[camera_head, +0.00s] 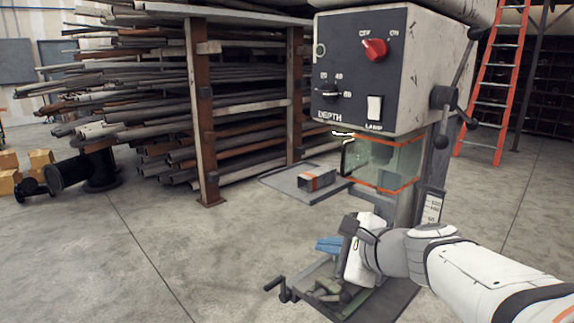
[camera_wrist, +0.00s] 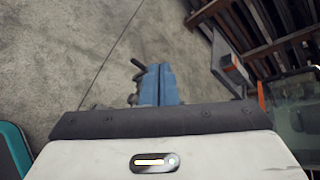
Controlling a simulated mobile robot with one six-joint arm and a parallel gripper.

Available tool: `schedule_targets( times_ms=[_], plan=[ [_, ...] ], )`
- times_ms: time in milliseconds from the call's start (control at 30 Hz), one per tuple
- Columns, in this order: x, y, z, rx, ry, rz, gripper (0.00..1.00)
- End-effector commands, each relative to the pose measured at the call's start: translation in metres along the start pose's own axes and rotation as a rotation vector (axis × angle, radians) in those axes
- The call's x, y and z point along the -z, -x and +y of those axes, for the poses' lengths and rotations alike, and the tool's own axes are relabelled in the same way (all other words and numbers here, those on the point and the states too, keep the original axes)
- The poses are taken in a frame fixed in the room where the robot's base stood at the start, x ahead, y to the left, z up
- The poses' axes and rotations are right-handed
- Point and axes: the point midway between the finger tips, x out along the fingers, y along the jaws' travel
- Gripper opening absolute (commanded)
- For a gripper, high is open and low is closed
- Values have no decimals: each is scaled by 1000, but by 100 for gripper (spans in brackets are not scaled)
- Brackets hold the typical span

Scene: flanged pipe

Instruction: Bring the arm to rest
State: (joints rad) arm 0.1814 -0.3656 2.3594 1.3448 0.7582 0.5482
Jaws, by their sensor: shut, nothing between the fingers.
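My gripper (camera_head: 320,244) extends from my white arm, which comes in from the right in the head view. Its blue fingers are together and empty, pointing left above a machine vise (camera_head: 335,290) at the foot of a drill press (camera_head: 375,75). In the wrist view the shut blue fingers (camera_wrist: 158,72) stick out past a dark bar, with a seam between them. Part of the vise is hidden behind my gripper and wrist.
The press has a red switch (camera_head: 374,49), a clear guard (camera_head: 385,162) and feed handles (camera_head: 443,97). A pipe rack (camera_head: 205,110) stands behind. A black flanged pipe (camera_head: 72,172) lies on the left floor. An orange ladder (camera_head: 494,85) stands at right. Open floor lies left.

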Motion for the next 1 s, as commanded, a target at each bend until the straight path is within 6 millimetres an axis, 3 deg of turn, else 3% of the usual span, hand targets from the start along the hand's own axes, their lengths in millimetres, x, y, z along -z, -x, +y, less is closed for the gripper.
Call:
schedule_targets(
  times_ms=[200, 400, 600, 700, 1000],
  plan=[
    [4, 18, 69, -343, 541, 50, 0],
    [29, 52, 115, -670, 1029, 55, 0],
    [56, 86, 132, -939, 1397, 33, 0],
    [64, 97, 133, -1019, 1497, 24, 0],
    [70, 102, 134, -1066, 1556, 20, 0]
  ],
)
